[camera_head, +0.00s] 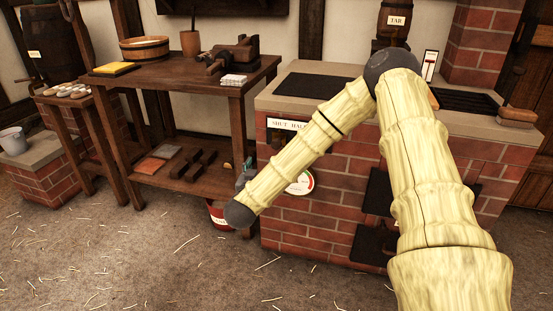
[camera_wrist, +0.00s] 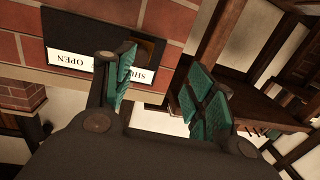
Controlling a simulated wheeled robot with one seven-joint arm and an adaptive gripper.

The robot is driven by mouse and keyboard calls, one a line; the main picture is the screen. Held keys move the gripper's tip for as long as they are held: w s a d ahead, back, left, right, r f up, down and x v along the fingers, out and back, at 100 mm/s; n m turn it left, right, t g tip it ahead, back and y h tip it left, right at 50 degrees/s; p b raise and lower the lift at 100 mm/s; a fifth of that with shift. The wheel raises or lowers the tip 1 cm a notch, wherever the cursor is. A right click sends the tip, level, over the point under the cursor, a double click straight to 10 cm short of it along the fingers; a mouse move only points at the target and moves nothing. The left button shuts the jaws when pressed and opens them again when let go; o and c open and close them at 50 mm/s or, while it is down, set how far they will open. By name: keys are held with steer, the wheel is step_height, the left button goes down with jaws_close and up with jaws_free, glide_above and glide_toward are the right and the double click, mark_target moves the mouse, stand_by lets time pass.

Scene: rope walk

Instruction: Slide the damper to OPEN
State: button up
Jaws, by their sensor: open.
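The damper's dark plate (camera_wrist: 72,28) is on the brick stove front in the wrist view, with a white label strip (camera_wrist: 72,62) upside down along its edge. OPEN reads at the left of the strip and SHUT at the right. In the head view the label (camera_head: 287,124) shows SHUT and HALF; my arm covers the rest. My gripper (camera_wrist: 163,75) is open, with teal pads apart and nothing seen between them. Its left finger overlaps the plate and label in the picture; contact cannot be told.
The brick stove (camera_head: 330,225) has a dark hot plate (camera_head: 312,86), black doors and a round gauge (camera_head: 302,183). A wooden bench (camera_head: 180,78) with tools stands left of it. A red bucket (camera_head: 217,215) sits on the floor between them. Open floor lies in front.

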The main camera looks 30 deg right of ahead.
mark_target(275, 146)
steer(key=w+d+b, duration=0.1)
steer(key=w+d, duration=0.1)
steer(key=d, duration=0.1)
steer(key=w+d+r+m+h+b, duration=0.1)
steer(key=w+d, duration=0.1)
steer(key=d, duration=0.2)
steer(key=w+d+g+h+b, duration=0.1)
steer(key=w+d, duration=0.2)
steer(key=d, duration=0.1)
steer(key=shift+d+r, duration=0.1)
steer(key=shift+r, duration=0.3)
jaws_close()
